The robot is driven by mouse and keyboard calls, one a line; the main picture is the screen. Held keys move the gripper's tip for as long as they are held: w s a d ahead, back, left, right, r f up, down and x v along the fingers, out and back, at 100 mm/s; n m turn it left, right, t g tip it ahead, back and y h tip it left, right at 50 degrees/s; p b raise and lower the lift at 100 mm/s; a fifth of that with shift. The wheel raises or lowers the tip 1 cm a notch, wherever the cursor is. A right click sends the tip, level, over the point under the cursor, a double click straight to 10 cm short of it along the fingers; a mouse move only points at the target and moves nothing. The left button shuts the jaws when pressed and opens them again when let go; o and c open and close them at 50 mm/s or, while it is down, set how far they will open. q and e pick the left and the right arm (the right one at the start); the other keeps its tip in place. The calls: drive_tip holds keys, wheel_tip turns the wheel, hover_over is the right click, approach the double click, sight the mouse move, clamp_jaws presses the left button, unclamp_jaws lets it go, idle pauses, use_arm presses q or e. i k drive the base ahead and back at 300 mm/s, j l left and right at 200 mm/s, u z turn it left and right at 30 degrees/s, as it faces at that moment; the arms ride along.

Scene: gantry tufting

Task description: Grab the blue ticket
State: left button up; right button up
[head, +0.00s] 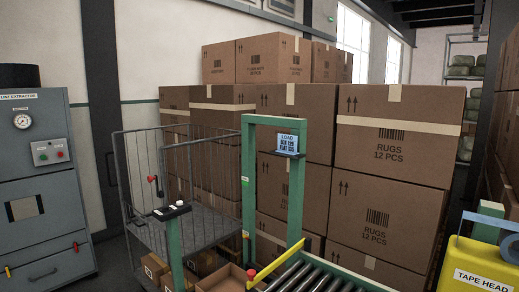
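No loose blue ticket is plainly visible in the head view. A small pale blue card or sign (288,143) with dark print, its top line seeming to read "LOAD", sits on a dark holder at the crossbar of the green frame (247,185). I cannot tell whether it is the ticket. Neither of my grippers is in view.
A grey wire cage cart (130,190) stands left of the green frame, and a roller conveyor (315,275) runs at the front. Stacked rug cartons (395,135) fill the back. A yellow tape head (480,270) is at right, a lint extractor (40,180) at left.

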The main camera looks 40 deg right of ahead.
sight(287, 144)
drive_tip(key=i+j+z, duration=0.1)
drive_tip(key=i+z, duration=0.35)
drive_tip(key=i+j+z, duration=0.3)
drive_tip(key=i+z, duration=0.2)
drive_tip(key=i+j, duration=0.05)
